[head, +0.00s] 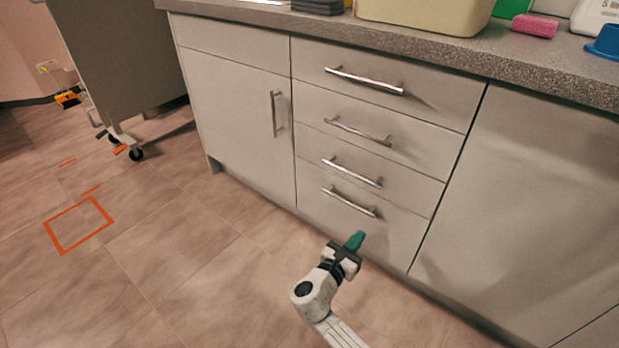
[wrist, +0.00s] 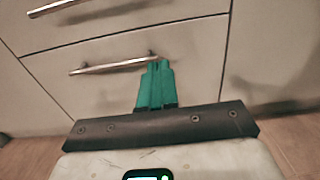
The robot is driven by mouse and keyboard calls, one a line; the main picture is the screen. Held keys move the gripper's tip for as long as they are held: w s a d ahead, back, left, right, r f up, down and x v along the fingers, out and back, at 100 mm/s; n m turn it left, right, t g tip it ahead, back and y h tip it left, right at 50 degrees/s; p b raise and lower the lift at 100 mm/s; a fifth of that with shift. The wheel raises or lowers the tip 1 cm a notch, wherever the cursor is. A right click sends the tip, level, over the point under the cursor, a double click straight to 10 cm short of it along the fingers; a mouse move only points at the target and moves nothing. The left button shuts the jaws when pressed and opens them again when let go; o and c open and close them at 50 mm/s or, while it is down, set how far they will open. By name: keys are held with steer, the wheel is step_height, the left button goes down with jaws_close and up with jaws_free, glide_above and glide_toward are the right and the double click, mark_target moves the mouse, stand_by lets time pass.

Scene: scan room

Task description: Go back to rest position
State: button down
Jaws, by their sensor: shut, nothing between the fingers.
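My gripper (head: 356,240) has teal fingers and is shut with nothing in it. In the head view it is low in front of the drawer unit, near the bottom drawer (head: 390,232). It also shows in the wrist view (wrist: 158,66), where its fingertips overlap the right part of a drawer handle (wrist: 105,68) in the picture. I cannot tell whether they touch it. All the drawers look closed.
A grey countertop (head: 420,52) runs above the cabinets, bearing a cream bin (head: 425,14) and a pink sponge (head: 535,25). A cabinet door (head: 235,125) stands left of the drawers. A wheeled cart (head: 120,60) is at the far left.

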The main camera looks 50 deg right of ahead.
steer(key=s+a+f+m+g+y, duration=0.1)
steer(key=s+a+m+y, duration=0.2)
steer(key=s+m+y, duration=0.3)
steer(key=s+a+f+m+g+y, duration=0.1)
steer(key=s+a+f+m+y, duration=0.2)
steer(key=s+m, duration=0.4)
steer(key=s+a+r+m+t+y, duration=0.1)
steer(key=s+a+r+m+y, duration=0.15)
steer(key=a+y, duration=0.4)
steer(key=s+a+r+m+t+y, duration=0.1)
steer(key=a+r+m+y, duration=0.2)
steer(key=a, duration=0.7)
step_height(320, 180, up, 32)
steer(key=p, duration=3.3)
steer(key=shift+w+d+h, duration=0.2)
steer(key=shift+w+h, duration=0.1)
steer(key=shift+h, duration=0.05)
